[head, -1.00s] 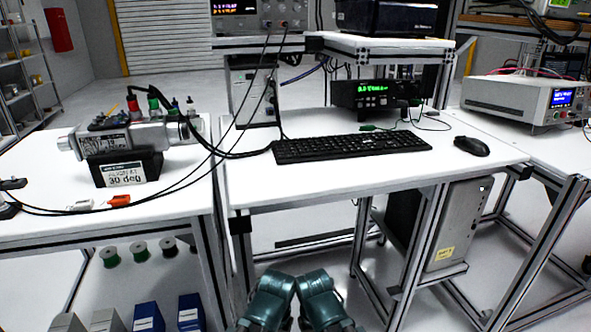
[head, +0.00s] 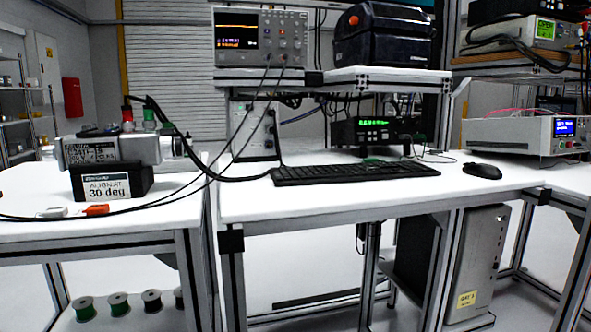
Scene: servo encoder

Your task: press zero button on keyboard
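A black keyboard (head: 352,173) lies flat on the white middle table (head: 300,206), seen at a low angle. Its single keys, the zero button among them, are too small to tell apart.
A black mouse (head: 482,171) lies right of the keyboard. A black box with a green display (head: 376,132) stands behind it, under a shelf with an oscilloscope (head: 260,37). The left table holds a servo on a "30 deg" block (head: 112,183). Cables cross the gap between the tables.

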